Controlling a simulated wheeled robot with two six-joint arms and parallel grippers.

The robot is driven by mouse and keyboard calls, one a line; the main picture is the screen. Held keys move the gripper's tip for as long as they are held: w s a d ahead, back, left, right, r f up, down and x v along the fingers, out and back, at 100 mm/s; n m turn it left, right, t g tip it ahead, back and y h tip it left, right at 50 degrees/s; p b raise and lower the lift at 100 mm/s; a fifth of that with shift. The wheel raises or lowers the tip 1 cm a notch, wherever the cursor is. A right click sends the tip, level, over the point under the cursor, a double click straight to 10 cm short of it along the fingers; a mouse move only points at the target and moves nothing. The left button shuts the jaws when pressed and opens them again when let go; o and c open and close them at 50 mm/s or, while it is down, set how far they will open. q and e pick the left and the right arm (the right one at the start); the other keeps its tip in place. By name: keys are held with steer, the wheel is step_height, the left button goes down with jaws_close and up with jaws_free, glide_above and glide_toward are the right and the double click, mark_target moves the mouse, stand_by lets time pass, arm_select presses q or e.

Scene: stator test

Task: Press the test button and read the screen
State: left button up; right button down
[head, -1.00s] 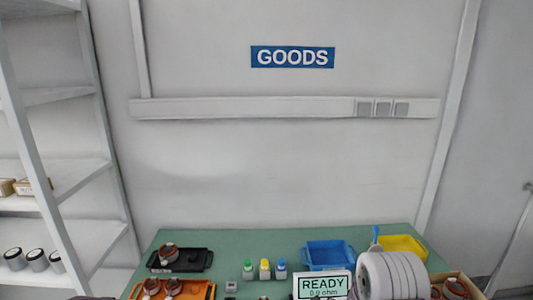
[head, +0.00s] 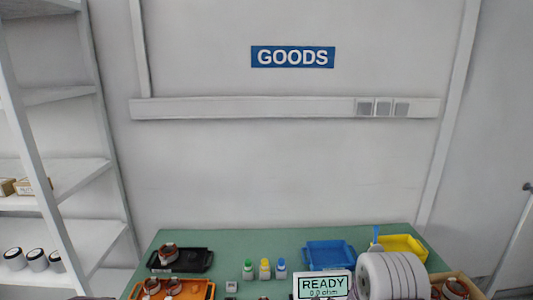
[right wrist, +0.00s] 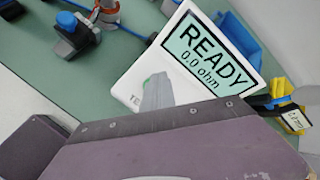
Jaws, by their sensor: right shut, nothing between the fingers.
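The tester is a white box with a pale green screen (head: 324,284) at the front of the bench, in the head view. Its screen reads READY and 0.0 ohm, and the same reading shows on the screen in the right wrist view (right wrist: 207,57). A green button (right wrist: 147,82) on the white panel below the screen is partly hidden behind my right gripper (right wrist: 157,92). That gripper is shut and empty, its tip over or close beside the button; I cannot tell whether it touches. My left gripper is not in view.
A blue bin (head: 330,254) and a yellow bin (head: 402,245) lie behind. Small bottles (head: 265,268), a black tray (head: 198,261) and an orange tray (head: 200,291) are left. The green bench is clear behind the bottles.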

steer(key=shift+f, duration=0.35)
stand_by(0.4)
steer(key=shift+r+p, duration=0.45)
steer(key=shift+r, duration=0.15)
step_height(320, 180, up, 6)
steer(key=p, duration=0.6)
steer(key=shift+w, duration=0.1)
